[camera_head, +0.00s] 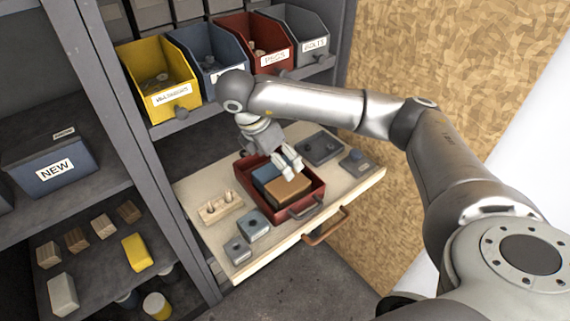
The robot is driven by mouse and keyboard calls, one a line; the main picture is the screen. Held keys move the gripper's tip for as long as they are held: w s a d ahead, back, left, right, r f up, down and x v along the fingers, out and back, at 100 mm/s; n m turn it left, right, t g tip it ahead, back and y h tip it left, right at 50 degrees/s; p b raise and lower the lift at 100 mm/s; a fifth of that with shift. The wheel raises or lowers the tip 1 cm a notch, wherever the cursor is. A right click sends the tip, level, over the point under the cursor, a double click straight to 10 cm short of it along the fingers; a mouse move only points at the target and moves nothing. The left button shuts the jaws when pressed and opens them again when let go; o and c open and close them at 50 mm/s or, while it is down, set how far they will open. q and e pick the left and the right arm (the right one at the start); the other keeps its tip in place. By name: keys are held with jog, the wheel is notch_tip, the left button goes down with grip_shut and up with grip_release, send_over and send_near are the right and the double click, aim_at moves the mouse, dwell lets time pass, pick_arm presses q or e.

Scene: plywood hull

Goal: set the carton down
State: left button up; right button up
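A brown box (288,190), which looks like the carton, is in the red tray (312,192) on the pulled-out wooden board. A blue block (264,174) is beside it in the tray. My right gripper (289,165) reaches down over the tray, with its pale fingers at the back edge of the brown box's top. I cannot tell whether the fingers grip the box or only touch or hover over it. The box's underside is hidden, so I cannot tell whether it rests on the tray floor. My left gripper is not in view.
On the board (200,189) stand a wooden peg block (220,208), small grey-blue blocks (253,225) and a dark plate (320,148). A handle (325,228) sits at its front edge. Yellow, blue, red and grey bins line the shelf behind. A dark upright post (115,115) stands left.

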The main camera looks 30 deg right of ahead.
jog(key=shift+p+v, duration=0.35)
jog(key=shift+v, duration=1.85)
